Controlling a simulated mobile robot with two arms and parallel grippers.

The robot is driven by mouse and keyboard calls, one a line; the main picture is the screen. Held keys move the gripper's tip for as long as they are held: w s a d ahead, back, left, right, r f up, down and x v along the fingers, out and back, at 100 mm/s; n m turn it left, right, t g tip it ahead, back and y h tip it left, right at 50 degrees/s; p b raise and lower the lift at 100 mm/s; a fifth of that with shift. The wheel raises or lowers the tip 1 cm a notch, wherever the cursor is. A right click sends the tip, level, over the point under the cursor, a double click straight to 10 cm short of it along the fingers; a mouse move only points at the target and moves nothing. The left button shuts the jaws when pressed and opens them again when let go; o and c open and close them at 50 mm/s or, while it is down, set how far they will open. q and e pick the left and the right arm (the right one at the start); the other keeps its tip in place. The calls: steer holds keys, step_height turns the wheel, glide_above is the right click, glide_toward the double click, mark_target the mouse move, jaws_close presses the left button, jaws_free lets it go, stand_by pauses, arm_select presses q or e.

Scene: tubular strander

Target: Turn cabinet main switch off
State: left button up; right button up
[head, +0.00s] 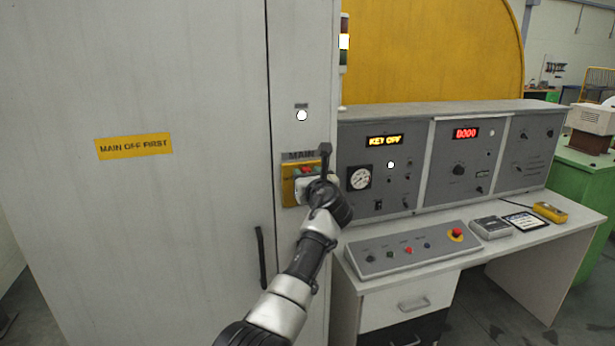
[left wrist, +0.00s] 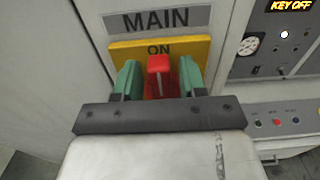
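The cabinet (head: 200,220) is a tall light-grey metal box on the left in the head view. Its main switch has a yellow plate (head: 287,186) under a "MAIN" label (head: 300,155); in the left wrist view the plate (left wrist: 195,50) reads "ON". The red switch handle (left wrist: 159,75) stands upright in the left wrist view. My left gripper (left wrist: 160,80) has its two green fingers apart, one on each side of the red handle. A gap shows at the right finger; contact at the left cannot be told. In the head view my left gripper (head: 308,172) partly hides the switch. My right gripper is not in view.
A yellow "MAIN OFF FIRST" sign (head: 133,146) is on the cabinet door, with a black door handle (head: 261,258) below right. A control desk (head: 415,248) with a "KEY OFF" display (head: 384,140) stands close on the right. A white lamp (head: 302,115) glows above the switch.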

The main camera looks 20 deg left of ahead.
mark_target(288, 187)
arm_select(q)
jaws_close()
steer(key=shift+a+f+n, duration=0.1)
steer(key=shift+n, duration=0.2)
steer(key=a+f+n+b, duration=0.1)
steer(key=n+b, duration=0.1)
steer(key=n, duration=0.2)
steer(key=s+a+n+b, duration=0.1)
steer(key=n+b, duration=0.1)
steer(key=n, duration=0.2)
steer(key=s+f+n+b, duration=0.1)
steer(key=n+b, duration=0.2)
steer(key=n, duration=0.1)
steer(key=shift+a+f+n, duration=0.3)
steer(key=shift+a+f, duration=0.05)
steer(key=shift+a, duration=0.05)
steer(key=shift+s+a+f+n+b, duration=0.1)
steer(key=shift+f+n+b, duration=0.25)
steer(key=shift+n+b, duration=0.75)
steer(key=shift+a+f+n+b, duration=0.1)
steer(key=shift+f+n+b, duration=0.25)
steer(key=shift+n+b, duration=0.7)
steer(key=shift+n, duration=0.35)
steer(key=shift+o, duration=1)
jaws_free()
